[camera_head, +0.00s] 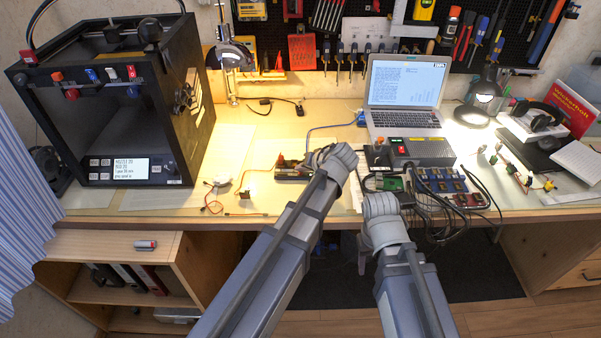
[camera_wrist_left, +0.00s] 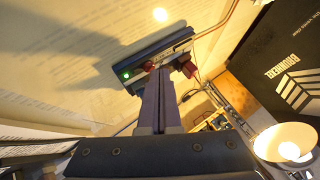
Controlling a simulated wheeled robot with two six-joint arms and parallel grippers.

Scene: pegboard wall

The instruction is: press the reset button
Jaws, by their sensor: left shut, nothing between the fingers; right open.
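My left gripper (camera_wrist_left: 158,75) is shut and empty in the left wrist view. Its fingertips are at the near edge of a dark box-shaped device (camera_wrist_left: 155,52) with a green light and red parts; I cannot tell whether they touch. In the head view my left wrist is over the bench's front middle and hides the fingers. A small black device (camera_head: 293,170) lies just left of it. My right gripper (camera_head: 364,255) is open, low in front of the bench edge and mostly hidden by my arm. I cannot make out which part is the reset button.
A 3D printer (camera_head: 115,110) stands at the left. A laptop (camera_head: 405,95), a power box with a red switch (camera_head: 422,150) and a cabled board (camera_head: 445,185) are right of my left wrist. Loose wires lie on the bench (camera_head: 245,140). The bench lamp (camera_wrist_left: 287,143) shows in the wrist view.

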